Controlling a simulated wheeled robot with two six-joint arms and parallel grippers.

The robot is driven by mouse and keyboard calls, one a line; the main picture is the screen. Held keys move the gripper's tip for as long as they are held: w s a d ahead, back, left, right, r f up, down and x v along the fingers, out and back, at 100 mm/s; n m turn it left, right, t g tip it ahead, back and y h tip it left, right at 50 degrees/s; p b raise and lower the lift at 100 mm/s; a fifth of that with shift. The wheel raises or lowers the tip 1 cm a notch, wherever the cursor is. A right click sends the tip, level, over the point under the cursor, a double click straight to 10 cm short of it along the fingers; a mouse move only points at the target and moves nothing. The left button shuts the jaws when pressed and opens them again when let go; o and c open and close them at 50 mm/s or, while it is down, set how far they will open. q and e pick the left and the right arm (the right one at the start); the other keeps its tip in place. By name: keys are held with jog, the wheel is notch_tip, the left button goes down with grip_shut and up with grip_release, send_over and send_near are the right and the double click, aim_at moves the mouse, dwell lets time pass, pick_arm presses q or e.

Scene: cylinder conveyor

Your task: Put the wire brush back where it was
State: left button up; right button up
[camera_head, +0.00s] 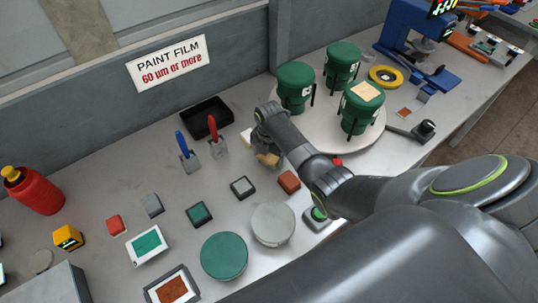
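My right gripper (267,147) is low over the table, left of the round white turntable, and points down. A tan, wood-coloured piece (268,159) shows right at its fingertips; it looks like part of the wire brush, but most of it is hidden by the gripper. A pale edge also shows just left of the gripper. I cannot tell whether the fingers are closed on the tan piece or whether it touches the table. My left gripper is not in view.
Blue-handled (183,145) and red-handled (213,128) tools stand left of the gripper, before a black tray (207,118). Green cans (295,86) stand on the turntable (325,140). Small blocks, a green disc (224,256) and a grey disc (272,224) lie nearer.

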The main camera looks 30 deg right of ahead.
aim_at(269, 155)
jog(key=shift+o, duration=0.5)
jog(key=shift+r, duration=0.25)
notch_tip(269, 155, up, 12)
jog(key=b, duration=0.1)
jog(key=shift+f, duration=0.15)
dwell(0.3)
